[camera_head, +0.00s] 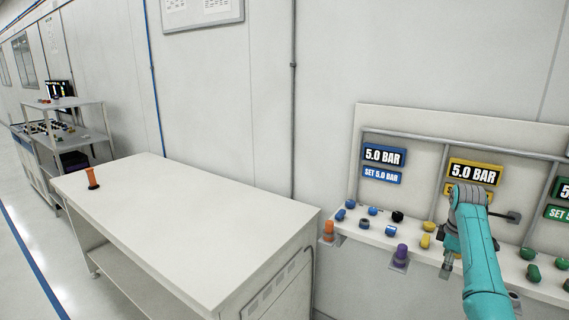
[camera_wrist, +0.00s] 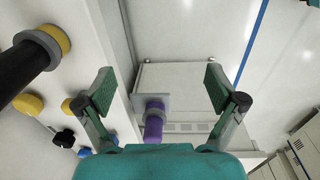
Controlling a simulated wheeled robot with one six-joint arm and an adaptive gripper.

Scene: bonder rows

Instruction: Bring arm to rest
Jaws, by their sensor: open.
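My teal arm (camera_head: 480,265) reaches over the panel shelf at the right of the head view, its grey wrist bent in front of the yellow display. My gripper shows in the wrist view (camera_wrist: 160,86) with its two green-padded fingers spread wide and nothing between the tips. A purple cylinder (camera_wrist: 153,125) in a grey bracket shows beyond and below the fingers, apart from them. The same purple cylinder (camera_head: 401,254) is at the shelf's front edge in the head view. In the head view the arm largely hides the fingers.
The shelf carries blue, yellow and green knobs (camera_head: 532,272) and an orange cylinder (camera_head: 328,230) in a bracket. A white table (camera_head: 190,230) stands left, with an orange piece (camera_head: 92,178) on it. A black bar with a yellow end (camera_wrist: 32,62) is close left of my gripper.

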